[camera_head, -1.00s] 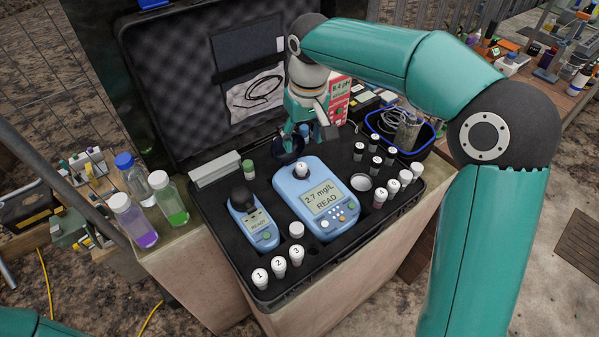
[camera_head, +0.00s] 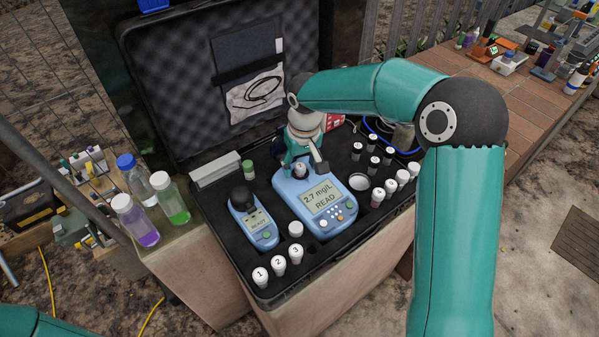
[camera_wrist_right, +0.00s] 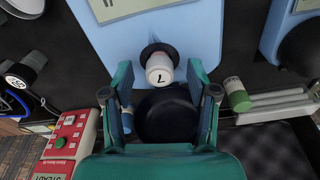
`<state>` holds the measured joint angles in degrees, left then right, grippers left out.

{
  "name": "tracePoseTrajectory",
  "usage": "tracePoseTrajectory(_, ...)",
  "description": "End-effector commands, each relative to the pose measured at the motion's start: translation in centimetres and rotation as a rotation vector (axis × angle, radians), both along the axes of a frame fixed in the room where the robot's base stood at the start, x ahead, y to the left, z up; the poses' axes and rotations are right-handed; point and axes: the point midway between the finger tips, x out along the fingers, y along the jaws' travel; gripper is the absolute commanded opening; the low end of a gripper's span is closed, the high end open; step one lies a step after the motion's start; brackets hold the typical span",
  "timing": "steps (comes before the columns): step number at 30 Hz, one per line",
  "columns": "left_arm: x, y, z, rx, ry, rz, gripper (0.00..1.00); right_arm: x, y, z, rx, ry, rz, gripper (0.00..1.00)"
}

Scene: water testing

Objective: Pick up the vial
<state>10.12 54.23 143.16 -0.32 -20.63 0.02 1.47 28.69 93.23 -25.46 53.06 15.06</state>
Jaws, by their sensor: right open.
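The vial (camera_head: 299,170), with a white cap, stands in the well of the larger blue meter. In the right wrist view the vial (camera_wrist_right: 159,68) shows a dark numeral on its white side and a dark ring around its far end. My right gripper (camera_head: 302,163) is open above the meter's back end. In the wrist view its fingertips (camera_wrist_right: 160,72) are on either side of the vial, with gaps visible. The vial's lower part is hidden in the meter. My left gripper is out of view.
The larger meter (camera_head: 327,205) reads 2.7 mg/L. A smaller meter (camera_head: 257,226) is on its left. Several white-capped vials line the case's front and right. A green-capped vial (camera_head: 248,168) stands behind. A dark round cup (camera_wrist_right: 168,115) is below the gripper.

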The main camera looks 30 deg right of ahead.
Motion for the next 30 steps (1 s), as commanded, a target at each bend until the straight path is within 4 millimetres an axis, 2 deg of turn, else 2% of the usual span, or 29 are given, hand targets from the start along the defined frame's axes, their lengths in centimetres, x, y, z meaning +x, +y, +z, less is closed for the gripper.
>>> tracePoseTrajectory(3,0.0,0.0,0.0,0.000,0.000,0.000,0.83,0.0,0.0,0.0,0.000,0.000,0.000,0.57)
tracePoseTrajectory(12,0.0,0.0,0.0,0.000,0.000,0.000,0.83,0.0,0.0,0.1,0.000,-0.001,-0.001,0.07)
tracePoseTrajectory(13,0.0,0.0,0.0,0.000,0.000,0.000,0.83,0.0,0.0,0.1,0.000,-0.001,-0.001,0.05)
tracePoseTrajectory(23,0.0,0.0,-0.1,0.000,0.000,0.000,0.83,0.0,-0.1,0.3,0.000,-0.002,-0.002,0.05)
tracePoseTrajectory(30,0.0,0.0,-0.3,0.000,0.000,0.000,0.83,0.1,-0.1,2.0,0.000,-0.004,-0.002,0.05)
